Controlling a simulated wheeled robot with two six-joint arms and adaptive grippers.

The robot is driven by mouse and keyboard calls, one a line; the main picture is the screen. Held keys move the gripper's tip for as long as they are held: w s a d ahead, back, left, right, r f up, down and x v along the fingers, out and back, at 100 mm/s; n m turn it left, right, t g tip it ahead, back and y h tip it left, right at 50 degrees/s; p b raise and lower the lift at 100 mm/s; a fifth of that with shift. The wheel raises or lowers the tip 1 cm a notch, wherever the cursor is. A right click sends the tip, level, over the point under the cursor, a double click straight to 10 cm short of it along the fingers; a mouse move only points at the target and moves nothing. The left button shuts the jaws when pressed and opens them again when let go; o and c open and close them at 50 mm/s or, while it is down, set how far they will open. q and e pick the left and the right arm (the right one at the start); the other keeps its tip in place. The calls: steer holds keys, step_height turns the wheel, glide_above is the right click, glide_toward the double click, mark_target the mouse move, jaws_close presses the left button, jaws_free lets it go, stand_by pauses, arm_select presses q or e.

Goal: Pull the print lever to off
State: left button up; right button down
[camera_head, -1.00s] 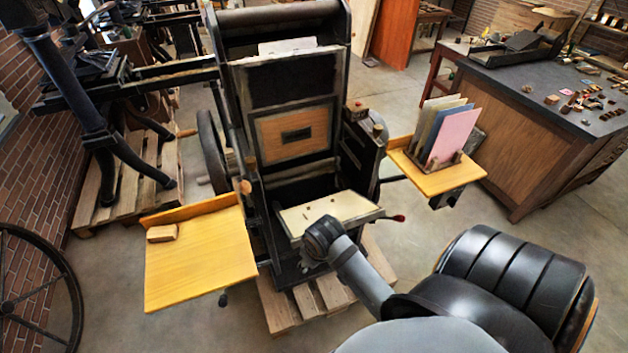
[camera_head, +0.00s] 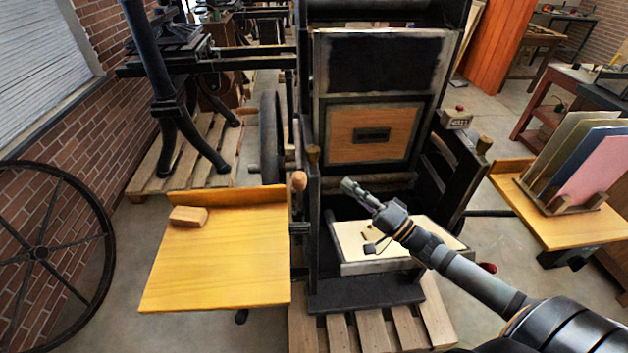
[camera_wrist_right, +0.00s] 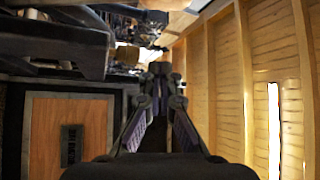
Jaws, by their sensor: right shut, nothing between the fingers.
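The hand press (camera_head: 320,260) stands ahead, with a framed wooden panel (camera_head: 372,135) that also shows in the right wrist view (camera_wrist_right: 68,130). A handle with a red knob (camera_head: 488,268) sticks out at its lower right. A rounded wooden knob (camera_head: 299,180) shows on its left side. I cannot tell which is the print lever. My right gripper (camera_head: 350,187) is shut and empty, in front of the press and over the pale bed (camera_head: 350,240) in the picture. Its fingers (camera_wrist_right: 160,75) point forward in the wrist view. My left gripper is not in view.
A yellow side table (camera_head: 220,260) with a wooden block (camera_head: 188,216) is on the left. A yellow shelf (camera_head: 560,220) with upright cards (camera_head: 595,165) is on the right. A spoked wheel (camera_head: 40,253) stands at far left. A pallet (camera_head: 400,325) lies under the press.

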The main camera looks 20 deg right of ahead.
steer(key=r+x, duration=0.1)
steer(key=x, duration=0.9)
steer(key=s+a+f, duration=0.2)
steer(key=s+a, duration=0.1)
steer(key=shift+b, duration=0.4)
steer(key=shift+d, duration=0.1)
